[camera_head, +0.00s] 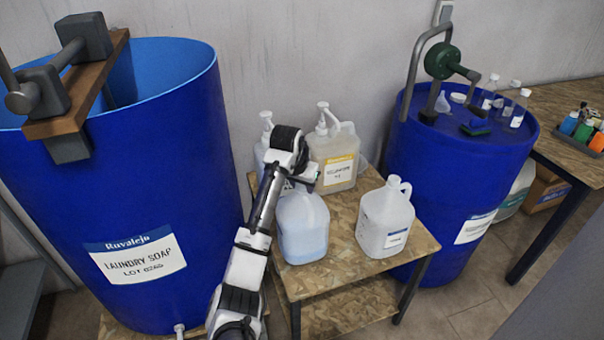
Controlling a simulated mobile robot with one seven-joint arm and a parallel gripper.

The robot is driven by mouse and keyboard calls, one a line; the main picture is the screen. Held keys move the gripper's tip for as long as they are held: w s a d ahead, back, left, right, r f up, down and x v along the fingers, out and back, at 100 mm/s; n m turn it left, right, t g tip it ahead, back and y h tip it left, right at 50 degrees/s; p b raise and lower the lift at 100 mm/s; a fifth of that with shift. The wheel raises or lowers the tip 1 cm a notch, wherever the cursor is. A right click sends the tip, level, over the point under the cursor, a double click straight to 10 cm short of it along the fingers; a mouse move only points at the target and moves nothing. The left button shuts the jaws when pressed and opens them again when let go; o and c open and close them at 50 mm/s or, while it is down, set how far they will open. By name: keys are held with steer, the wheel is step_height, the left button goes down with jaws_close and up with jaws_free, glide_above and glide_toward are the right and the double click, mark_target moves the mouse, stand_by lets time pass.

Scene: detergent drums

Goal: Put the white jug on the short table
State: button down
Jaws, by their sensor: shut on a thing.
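A pale, bluish-white jug (303,230) is at the front left of the short table (345,268), a low wood-board table with dark legs. My gripper (302,182) is at the top of this jug and appears shut on it; the arm hides the jug's neck and handle and the exact grip. I cannot tell whether its base touches the tabletop. A second, whiter jug (383,222) with a label and a handle stands upright on the table to the right, apart from it.
Two pump-top jugs stand behind: one with a yellow label (338,172), one partly hidden (262,150). Large blue drums flank the table, left (130,230) and right (450,165). Bare tabletop shows at the front and right. Another table (560,95) is at the far right.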

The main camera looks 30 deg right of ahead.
steer(key=shift+f, duration=0.35)
steer(key=c, duration=1)
jaws_free()
steer(key=shift+f, duration=0.1)
steer(key=b+v, duration=0.1)
steer(key=v, duration=1.1)
steer(key=shift+s+b, duration=0.15)
steer(key=shift+b, duration=0.15)
